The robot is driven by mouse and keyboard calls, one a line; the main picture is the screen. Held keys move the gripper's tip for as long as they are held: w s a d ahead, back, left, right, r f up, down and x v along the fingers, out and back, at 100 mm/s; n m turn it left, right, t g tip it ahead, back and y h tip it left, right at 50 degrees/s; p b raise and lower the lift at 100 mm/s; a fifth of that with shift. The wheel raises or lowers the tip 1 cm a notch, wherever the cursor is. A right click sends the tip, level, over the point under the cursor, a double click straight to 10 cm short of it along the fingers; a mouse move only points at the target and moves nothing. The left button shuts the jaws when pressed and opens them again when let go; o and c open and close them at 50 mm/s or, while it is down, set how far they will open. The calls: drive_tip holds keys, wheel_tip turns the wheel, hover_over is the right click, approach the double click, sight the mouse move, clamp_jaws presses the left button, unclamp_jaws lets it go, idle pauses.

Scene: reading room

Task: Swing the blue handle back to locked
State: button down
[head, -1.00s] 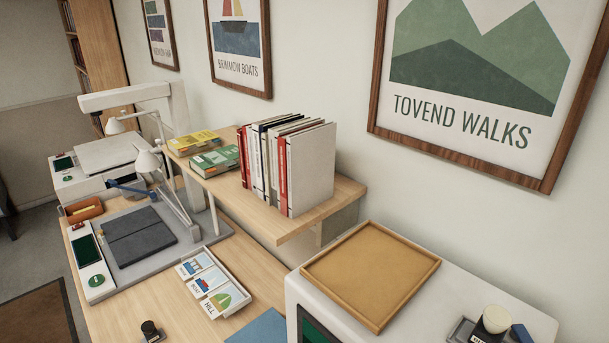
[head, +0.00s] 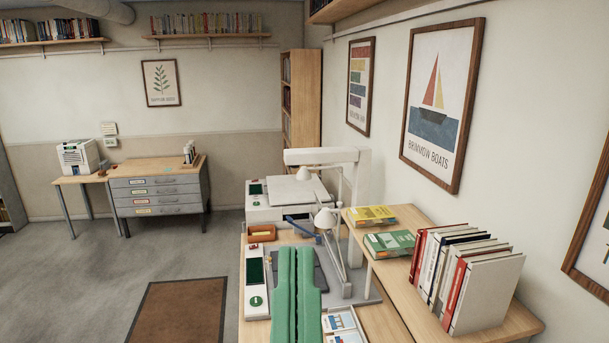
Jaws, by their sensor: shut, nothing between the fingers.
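The blue handle (head: 302,228) is a slanting bar at the back of the grey book cradle (head: 366,298), beside the white lamp stands. It is small here, and I cannot tell its exact lock position. Two long green bars side by side, which I take to be my gripper (head: 297,250), rise from the bottom edge in front of the cradle's dark pads. They lie close together with nothing seen between them. Their tips end just below the handle in the picture; I cannot judge the gap in depth. They hide part of the cradle.
A control panel with a dark green screen (head: 256,271) stands left of the cradle. A wooden shelf (head: 390,279) with books is at right. A card tray (head: 344,318) sits near. Open floor lies left.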

idle(0.3)
drive_tip(key=s+d+f+m+g+h+b, duration=0.1)
drive_tip(key=d+f+m+g+h+b, duration=0.15)
drive_tip(key=d+f+m+h, duration=0.5)
drive_tip(key=s+d+f+m+g+h+b, duration=0.2)
drive_tip(key=d+f+m+b, duration=0.15)
drive_tip(key=d+f, duration=0.85)
drive_tip(key=s+d+f+m+g+h+b, duration=0.45)
drive_tip(key=s+d+f+m, duration=0.35)
drive_tip(key=s+d+f, duration=0.5)
drive_tip(key=s+d+f+m+g+h+b, duration=0.1)
drive_tip(key=s+d+f+m+g+h, duration=0.1)
drive_tip(key=s+d+f+m+g, duration=0.45)
drive_tip(key=s+d+f+m+g+h+b, duration=0.15)
drive_tip(key=s+f+m, duration=0.3)
drive_tip(key=s, duration=0.45)
drive_tip(key=w+d+n+p, duration=0.1)
drive_tip(key=w+d+p, duration=0.1)
drive_tip(key=w+d, duration=0.4)
drive_tip(key=shift+w+f, duration=0.35)
drive_tip(key=shift+w, duration=0.3)
